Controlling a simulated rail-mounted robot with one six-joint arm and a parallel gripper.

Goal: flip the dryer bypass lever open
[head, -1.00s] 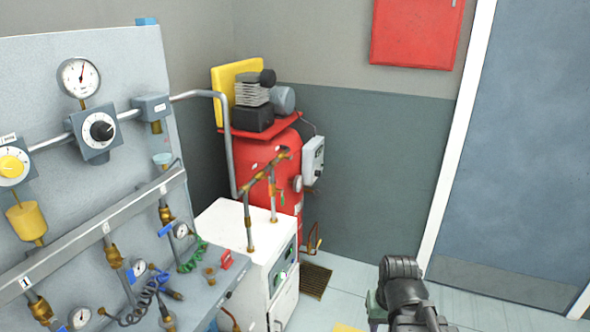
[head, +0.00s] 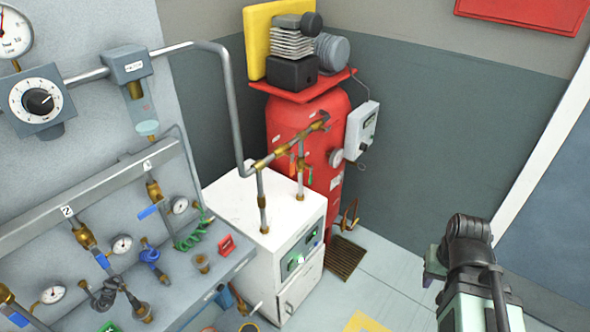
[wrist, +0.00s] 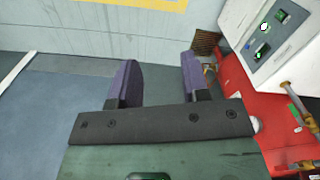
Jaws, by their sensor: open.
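The dryer is a white cabinet (head: 243,210) with a small control panel on its front; part of it shows at the upper right of the wrist view (wrist: 262,40). Brass and grey piping (head: 262,178) rises from its top. A small orange and green handle (head: 303,163) sits on this piping and looks like the bypass lever; its exact position is too small to tell. My gripper (wrist: 160,78) is open and empty, its two purple fingers apart over floor. The piping and coloured handle (wrist: 294,114) are right of the fingers, well clear of them.
A red compressor tank (head: 290,118) stands behind the dryer with a grey control box (head: 361,130). The bench panel (head: 110,210) with gauges and valves fills the left. A floor grate (head: 346,258) lies right of the dryer. The floor between dryer and my arm is open.

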